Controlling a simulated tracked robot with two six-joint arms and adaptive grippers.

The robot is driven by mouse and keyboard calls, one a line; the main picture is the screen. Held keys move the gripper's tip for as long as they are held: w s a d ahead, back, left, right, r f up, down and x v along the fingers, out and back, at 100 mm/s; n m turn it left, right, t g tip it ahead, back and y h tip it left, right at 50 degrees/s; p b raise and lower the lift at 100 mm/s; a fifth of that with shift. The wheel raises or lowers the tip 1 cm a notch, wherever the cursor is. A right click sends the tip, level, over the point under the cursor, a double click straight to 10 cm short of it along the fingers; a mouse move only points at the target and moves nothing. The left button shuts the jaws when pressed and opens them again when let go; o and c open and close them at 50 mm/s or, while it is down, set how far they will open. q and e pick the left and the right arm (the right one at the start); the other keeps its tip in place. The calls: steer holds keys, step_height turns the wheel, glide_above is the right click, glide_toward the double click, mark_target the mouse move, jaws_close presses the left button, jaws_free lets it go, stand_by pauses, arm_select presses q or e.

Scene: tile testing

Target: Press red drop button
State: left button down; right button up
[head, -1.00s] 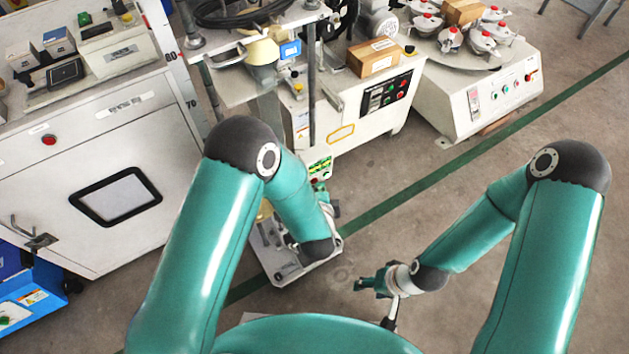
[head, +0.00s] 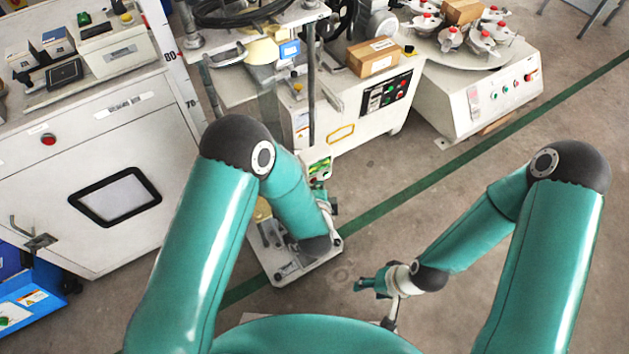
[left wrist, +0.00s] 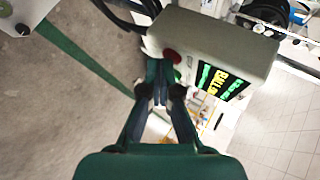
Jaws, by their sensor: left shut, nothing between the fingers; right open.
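The red button (left wrist: 172,56) sits on the near face of a pale control box (left wrist: 215,40) in the left wrist view. The box has a lit green and yellow display, which also shows in the head view (head: 319,166). My left gripper (left wrist: 161,74) is shut and empty, with its fingertips right at the button's lower left edge. I cannot tell whether they touch it. In the head view my left gripper (head: 319,188) is small and partly hidden by my own arm, just below the box. My right gripper (head: 368,284) is open and empty, low over the floor.
The drop tester's base plate (head: 292,268) stands on the floor below my left arm. A white cabinet (head: 75,185) stands at the left. Machines with a cardboard box (head: 373,57) and a round plate of red-topped weights (head: 462,50) stand behind.

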stand_by(0.6)
arm_select(q)
steer(key=shift+s+d, duration=0.45)
steer(key=shift+s, duration=0.2)
steer(key=shift+s+d, duration=0.75)
steer(key=shift+s, duration=0.3)
steer(key=shift+s+d, duration=0.7)
steer(key=shift+s, duration=0.3)
steer(key=s+a+f+n+g+h, duration=0.2)
steer(key=s+a+f+n+g, duration=0.35)
steer(key=a+n, duration=0.3)
steer(key=s+a+f+n+g+h, duration=0.2)
steer(key=s+a+n+g, duration=0.3)
steer(key=s+n, duration=0.55)
step_height(320, 180, up, 22)
steer(key=s+p, duration=0.1)
steer(key=p, duration=2.1)
steer(key=shift+s+a+m+p, duration=0.2)
steer(key=shift+s+m+p, duration=0.1)
steer(key=shift+s+p, duration=0.1)
